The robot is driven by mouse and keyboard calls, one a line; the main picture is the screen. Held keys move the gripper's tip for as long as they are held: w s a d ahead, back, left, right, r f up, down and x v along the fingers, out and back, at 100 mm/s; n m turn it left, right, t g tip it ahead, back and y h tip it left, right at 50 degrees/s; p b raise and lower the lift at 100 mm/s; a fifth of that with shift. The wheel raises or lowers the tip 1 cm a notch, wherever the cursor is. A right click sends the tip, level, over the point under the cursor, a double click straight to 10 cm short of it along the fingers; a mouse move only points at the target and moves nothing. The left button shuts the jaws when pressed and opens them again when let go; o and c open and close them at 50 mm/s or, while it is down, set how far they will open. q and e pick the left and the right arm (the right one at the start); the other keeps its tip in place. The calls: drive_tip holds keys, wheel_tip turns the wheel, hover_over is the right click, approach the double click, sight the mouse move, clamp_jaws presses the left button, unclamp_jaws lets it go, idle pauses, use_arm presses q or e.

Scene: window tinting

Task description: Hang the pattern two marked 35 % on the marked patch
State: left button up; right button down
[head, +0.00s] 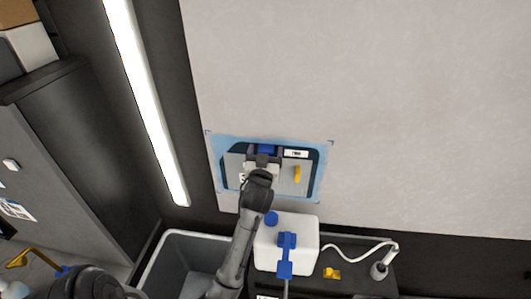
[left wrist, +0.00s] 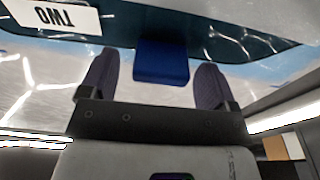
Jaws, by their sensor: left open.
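The pattern (head: 314,171) is a dark teal-edged sheet lying against the light blue marked patch (head: 325,147) on the pale wall. It carries a white label at upper right, which reads "TWO" upside down in the left wrist view (left wrist: 52,14). A blue tab (left wrist: 162,62) stands at its upper edge. My left gripper (head: 264,151) is open at the pattern. In the left wrist view its fingers (left wrist: 160,85) stand either side of the tab, with gaps. My left arm hides the pattern's lower middle; a second label there is unreadable.
A yellow piece (head: 297,174) shows on the pattern's right part. Below the wall stand a grey bin (head: 168,238), a white container (head: 307,238) with a blue tool (head: 287,255), a small yellow item (head: 331,273) and a white-hosed nozzle (head: 380,269). The upper wall is clear.

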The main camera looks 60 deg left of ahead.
use_arm(q)
drive_tip(key=shift+f, duration=0.1)
drive_tip(key=b+v, duration=0.4)
drive_tip(key=v, duration=0.8)
